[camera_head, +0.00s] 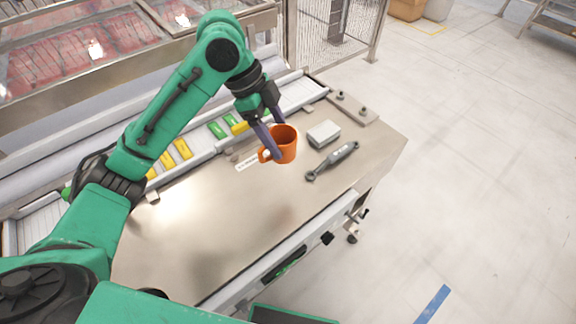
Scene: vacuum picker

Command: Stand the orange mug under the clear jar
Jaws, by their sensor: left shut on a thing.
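The orange mug (287,149) is upright, with its handle toward the left of the picture. My left gripper (279,139) reaches down from the upper left and is shut on the mug, with one finger across its near side. The mug is at or just above the metal table (215,226); I cannot tell whether it touches. I cannot make out a clear jar in this view. My right gripper is not in view.
A grey box (323,134) and a grey wrench-like tool (333,160) lie right of the mug. A white label strip (247,164) lies left of it. Behind runs a rail with yellow and green blocks (217,130). The table's front left is clear.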

